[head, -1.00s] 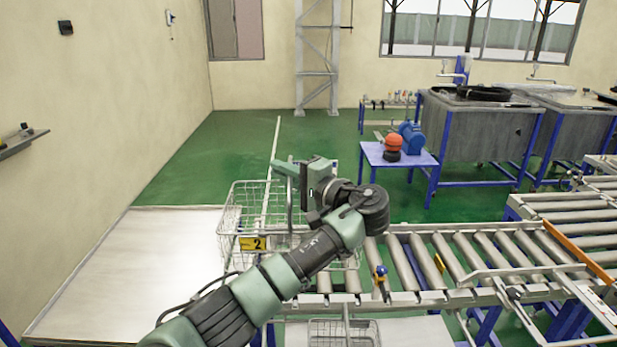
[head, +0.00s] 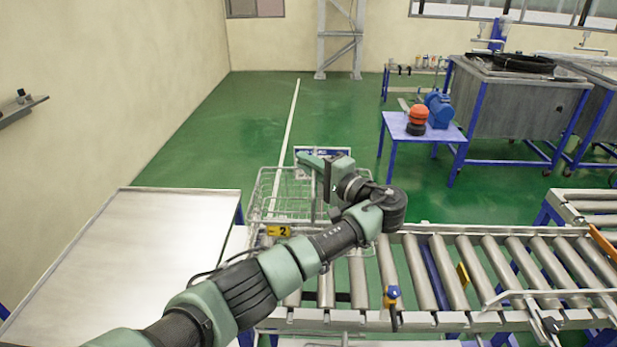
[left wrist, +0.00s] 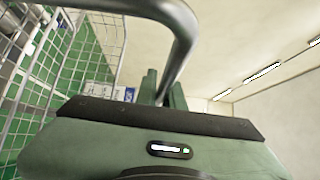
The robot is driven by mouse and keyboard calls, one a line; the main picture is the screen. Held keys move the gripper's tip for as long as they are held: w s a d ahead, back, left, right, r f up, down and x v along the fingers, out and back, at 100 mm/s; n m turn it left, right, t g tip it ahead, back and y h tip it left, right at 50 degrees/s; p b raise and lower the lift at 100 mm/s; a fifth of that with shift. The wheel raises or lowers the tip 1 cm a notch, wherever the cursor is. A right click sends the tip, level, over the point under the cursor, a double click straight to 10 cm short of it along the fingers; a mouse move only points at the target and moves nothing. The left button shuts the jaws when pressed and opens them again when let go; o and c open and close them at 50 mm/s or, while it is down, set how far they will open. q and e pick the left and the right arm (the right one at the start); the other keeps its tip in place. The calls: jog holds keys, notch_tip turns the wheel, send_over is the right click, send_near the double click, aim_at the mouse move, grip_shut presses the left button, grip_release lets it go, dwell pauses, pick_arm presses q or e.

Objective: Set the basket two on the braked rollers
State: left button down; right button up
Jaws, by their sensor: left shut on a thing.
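Basket two, a wire basket (head: 268,190) with a yellow tag marked 2 (head: 278,231), hangs at the left end of the roller line. My left gripper (head: 322,168) is shut on its thick grey handle bar (left wrist: 182,40), which passes between the fingers (left wrist: 163,88) in the left wrist view. My arm hides part of the basket's right side. The rollers (head: 425,270) run off to the right of the basket. The basket overlaps their left end in the head view; I cannot tell whether it touches them. My right gripper is out of view.
A pale metal tabletop (head: 140,250) lies left of the basket. A blue-and-yellow knob (head: 393,293) sits on the conveyor's front rail. A metal bar frame (head: 530,300) crosses the rollers at right. A blue table (head: 420,145) stands behind on open green floor.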

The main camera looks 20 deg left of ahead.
pick_arm(q)
notch_tip(320, 180, down, 4)
send_over(306, 219)
notch_tip(306, 219, down, 6)
jog(key=shift+f, duration=0.1)
jog(key=shift+f+b, duration=0.35)
jog(key=shift+f, duration=0.5)
